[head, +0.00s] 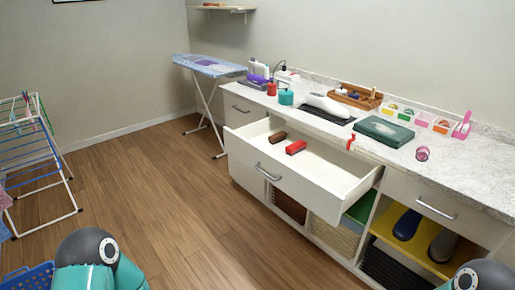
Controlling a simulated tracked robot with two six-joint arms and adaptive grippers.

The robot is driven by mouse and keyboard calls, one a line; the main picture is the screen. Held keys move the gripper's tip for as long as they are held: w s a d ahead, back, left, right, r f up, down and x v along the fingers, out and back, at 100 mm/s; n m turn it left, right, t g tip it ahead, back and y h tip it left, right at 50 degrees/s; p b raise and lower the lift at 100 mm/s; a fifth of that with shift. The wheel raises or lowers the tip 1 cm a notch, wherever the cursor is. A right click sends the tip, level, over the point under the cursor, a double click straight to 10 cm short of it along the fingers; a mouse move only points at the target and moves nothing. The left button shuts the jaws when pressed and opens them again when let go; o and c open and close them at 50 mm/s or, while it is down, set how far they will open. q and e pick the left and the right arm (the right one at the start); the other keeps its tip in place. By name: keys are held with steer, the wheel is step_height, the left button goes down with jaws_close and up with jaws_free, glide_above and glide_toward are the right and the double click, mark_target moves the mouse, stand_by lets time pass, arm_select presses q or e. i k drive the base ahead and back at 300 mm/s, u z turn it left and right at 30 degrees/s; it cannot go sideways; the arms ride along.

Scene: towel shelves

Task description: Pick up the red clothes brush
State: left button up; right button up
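A red brush-like block (296,147), which looks like the red clothes brush, lies inside the open drawer (274,168). A brown brush-like block (278,136) lies beside it, a little to the left and further back. Nothing covers the red one from above. Only rounded links of my two arms show, at the bottom left and bottom right corners. Neither gripper is in view, so what they hold cannot be seen.
The drawer sticks out from the counter (470,186). A drying rack (30,165) and ironing board (210,66) stand left. The middle floor is clear.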

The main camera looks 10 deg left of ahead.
mark_target(291, 150)
steer(key=u, duration=0.3)
steer(key=k, duration=0.45)
steer(key=u, duration=0.4)
steer(key=i, duration=1.55)
steer(key=z, duration=0.5)
